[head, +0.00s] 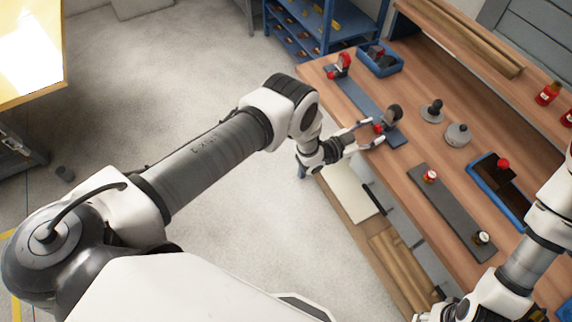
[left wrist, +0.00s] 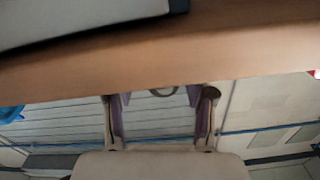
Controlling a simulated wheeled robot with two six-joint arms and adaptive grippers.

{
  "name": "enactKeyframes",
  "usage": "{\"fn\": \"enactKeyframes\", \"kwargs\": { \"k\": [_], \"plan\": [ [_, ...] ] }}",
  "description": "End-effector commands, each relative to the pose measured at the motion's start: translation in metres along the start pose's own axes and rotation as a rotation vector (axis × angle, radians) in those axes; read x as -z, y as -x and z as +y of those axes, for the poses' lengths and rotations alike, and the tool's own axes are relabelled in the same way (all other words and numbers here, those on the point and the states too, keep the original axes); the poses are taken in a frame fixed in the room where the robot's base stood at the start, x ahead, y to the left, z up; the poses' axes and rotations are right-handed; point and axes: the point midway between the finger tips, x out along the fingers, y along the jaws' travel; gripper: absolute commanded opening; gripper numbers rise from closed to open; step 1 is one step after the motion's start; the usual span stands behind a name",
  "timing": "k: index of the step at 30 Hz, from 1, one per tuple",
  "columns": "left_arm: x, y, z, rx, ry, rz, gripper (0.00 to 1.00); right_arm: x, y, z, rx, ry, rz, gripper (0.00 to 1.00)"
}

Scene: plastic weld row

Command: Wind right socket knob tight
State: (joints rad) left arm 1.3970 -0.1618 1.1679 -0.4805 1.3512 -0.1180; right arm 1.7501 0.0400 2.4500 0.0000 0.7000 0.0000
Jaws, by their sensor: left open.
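A long blue-grey plate (head: 356,95) lies along the bench's front edge. A socket with a red knob (head: 332,74) stands at its far end. The right socket (head: 394,113), a dark rounded piece, stands at its near end, with its red knob (head: 378,128) facing the front edge. My left gripper (head: 371,133) is open, its fingers on either side of this knob; I cannot tell whether they touch it. In the left wrist view the open fingers (left wrist: 160,97) show a gap, and the knob is not clearly seen. My right gripper (head: 436,312) is at the bottom edge, partly cut off.
A dark grey board (head: 450,208) with small capped pieces lies nearer me. A blue tray (head: 494,199) stands beside it. A grey domed piece (head: 457,136) and a dark knobbed piece (head: 432,112) stand behind the plate. A blue bin (head: 380,68) is further back.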

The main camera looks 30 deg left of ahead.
Motion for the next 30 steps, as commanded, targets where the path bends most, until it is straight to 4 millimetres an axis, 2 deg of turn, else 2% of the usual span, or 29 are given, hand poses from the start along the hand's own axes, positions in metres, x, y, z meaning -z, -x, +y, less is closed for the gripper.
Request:
{"fn": "enactKeyframes", "kwargs": {
  "k": [1, 5, 7, 16, 23, 30],
  "plan": [
    [0.007, 0.001, -0.002, 0.001, 0.073, -0.001, 0.55, 0.000, 0.016, 0.000, 0.000, 0.000, 0.000, 0.40],
    [0.008, 0.001, -0.002, 0.000, 0.274, 0.001, 0.55, 0.000, 0.032, 0.000, 0.000, 0.000, 0.000, 0.40],
    [-0.002, 0.013, -0.001, 0.000, 0.294, -0.004, 0.55, 0.000, 0.023, 0.000, 0.000, 0.000, 0.000, 0.40],
    [-0.003, 0.078, -0.001, 0.002, 0.291, -0.003, 0.55, 0.000, 0.011, 0.000, 0.000, 0.000, 0.000, 0.40],
    [-0.042, 0.114, -0.003, 0.079, 0.329, -0.227, 0.55, 0.000, 0.001, 0.000, 0.000, 0.000, 0.000, 0.40],
    [-0.076, 0.160, 0.000, 0.150, 0.374, -0.457, 0.55, 0.000, -0.009, 0.000, 0.000, 0.000, 0.000, 0.40]
  ]
}}
